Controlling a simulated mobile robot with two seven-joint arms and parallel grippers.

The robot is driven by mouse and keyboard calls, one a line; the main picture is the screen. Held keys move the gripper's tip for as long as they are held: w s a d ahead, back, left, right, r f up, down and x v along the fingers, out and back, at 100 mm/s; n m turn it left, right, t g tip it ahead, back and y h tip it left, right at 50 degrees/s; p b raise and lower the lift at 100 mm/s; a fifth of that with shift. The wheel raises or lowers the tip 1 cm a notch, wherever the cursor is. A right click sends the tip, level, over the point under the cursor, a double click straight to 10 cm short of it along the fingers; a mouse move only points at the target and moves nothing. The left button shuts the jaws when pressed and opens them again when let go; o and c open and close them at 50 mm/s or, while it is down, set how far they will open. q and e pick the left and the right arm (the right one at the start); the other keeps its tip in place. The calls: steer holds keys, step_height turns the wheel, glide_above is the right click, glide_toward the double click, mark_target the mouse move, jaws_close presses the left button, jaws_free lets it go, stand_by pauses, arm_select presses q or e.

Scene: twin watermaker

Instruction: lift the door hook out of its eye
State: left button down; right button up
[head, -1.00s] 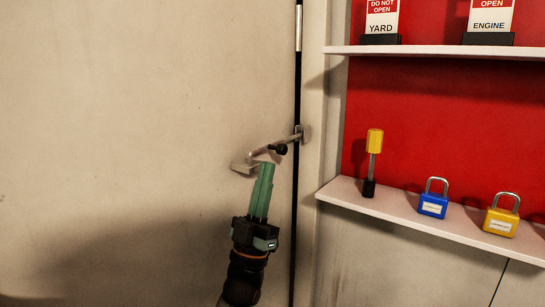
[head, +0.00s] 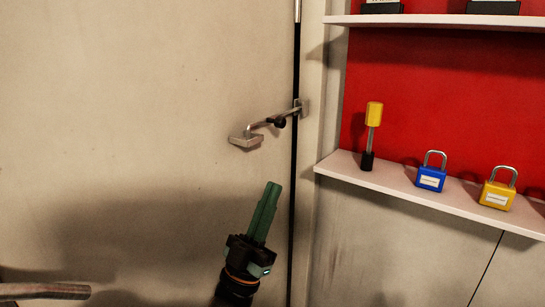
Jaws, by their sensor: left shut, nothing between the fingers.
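The door hook (head: 264,125) is a thin metal bar with a dark knob (head: 279,122). It runs across the dark door gap from a plate (head: 302,108) on the frame to the metal block of the eye (head: 246,141) on the pale door (head: 130,110). Its left end meets the top of that block; how deep it sits I cannot tell. My left gripper (head: 273,187) has green fingers, shut and empty, pointing up. It is below the hook and clear of it. My right gripper is not in view.
A white shelf (head: 400,196) on the right holds a yellow-handled tool (head: 373,132), a blue padlock (head: 431,177) and a yellow padlock (head: 497,194). An upper shelf (head: 430,22) juts out above. A metal bar (head: 45,291) shows at lower left. The door around the hook is bare.

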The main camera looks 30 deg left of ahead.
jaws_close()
arm_select(q)
steer(key=s+d+f+m+g+h, duration=0.5)
steer(key=s+d, duration=0.4)
steer(key=d, duration=0.3)
steer(key=shift+s+d+f+m+g+h, duration=0.35)
steer(key=shift+f+m+g, duration=0.25)
steer(key=shift+f+g, duration=0.4)
steer(key=shift+a+r, duration=0.1)
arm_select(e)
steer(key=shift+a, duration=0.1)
